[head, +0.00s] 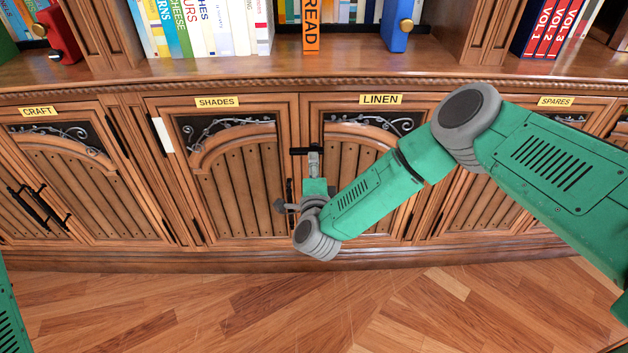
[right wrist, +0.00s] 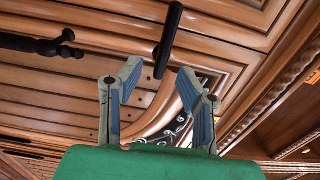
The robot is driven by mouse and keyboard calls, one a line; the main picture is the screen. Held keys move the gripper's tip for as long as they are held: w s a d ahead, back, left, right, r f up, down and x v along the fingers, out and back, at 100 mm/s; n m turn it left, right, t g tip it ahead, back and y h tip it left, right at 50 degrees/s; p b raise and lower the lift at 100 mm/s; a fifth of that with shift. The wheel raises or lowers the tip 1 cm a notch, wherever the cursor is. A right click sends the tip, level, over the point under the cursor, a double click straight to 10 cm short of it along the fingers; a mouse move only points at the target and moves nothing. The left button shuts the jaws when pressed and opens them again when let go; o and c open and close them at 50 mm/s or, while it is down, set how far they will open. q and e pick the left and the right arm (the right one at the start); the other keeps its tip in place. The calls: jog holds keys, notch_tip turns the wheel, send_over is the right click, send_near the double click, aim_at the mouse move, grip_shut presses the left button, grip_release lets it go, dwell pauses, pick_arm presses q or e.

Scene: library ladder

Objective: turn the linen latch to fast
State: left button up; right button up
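The linen door (head: 352,160) is a panelled wooden cabinet door under the yellow LINEN label (head: 381,99). Its latch (head: 307,151) is a small black bar near the door's upper left edge, lying about level in the head view. In the right wrist view the black latch bar (right wrist: 168,40) stands just past the fingertips, between their lines. My right gripper (head: 314,163) is at the latch, seen small from behind. In the right wrist view the gripper (right wrist: 160,70) has its two fingers apart with nothing between them. I cannot tell whether they touch the latch. My left gripper is out of view.
A black door handle (right wrist: 45,46) lies left of the latch in the right wrist view. The shades door (head: 228,170) is left of the linen door, with the craft door (head: 60,175) further left. A wooden ledge (head: 200,72) with books runs above. The floor (head: 200,305) in front is clear.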

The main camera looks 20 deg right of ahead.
jog(key=v, duration=0.6)
jog(key=shift+s, duration=0.25)
jog(key=s+a+f+n+g+y+p, duration=0.2)
jog(key=s+f+n+g+y, duration=0.2)
jog(key=s+n, duration=0.35)
jog(key=s+a+f+n+g+y+p, duration=0.2)
jog(key=s+f+n+g+y, duration=0.15)
jog(key=s+n, duration=0.4)
jog(key=s+d+r+n+g+h+p, duration=0.1)
jog(key=s+d+n+g, duration=0.2)
jog(key=s+d, duration=0.4)
jog(key=s+d+r+n+g+h+p, duration=0.1)
jog(key=s+d+n+g, duration=0.2)
jog(key=s, duration=1)
jog(key=d+g, duration=0.3)
jog(key=d, duration=0.2)
jog(key=shift+s+r+n, duration=0.2)
jog(key=shift+r+n, duration=0.05)
jog(key=shift+n, duration=0.05)
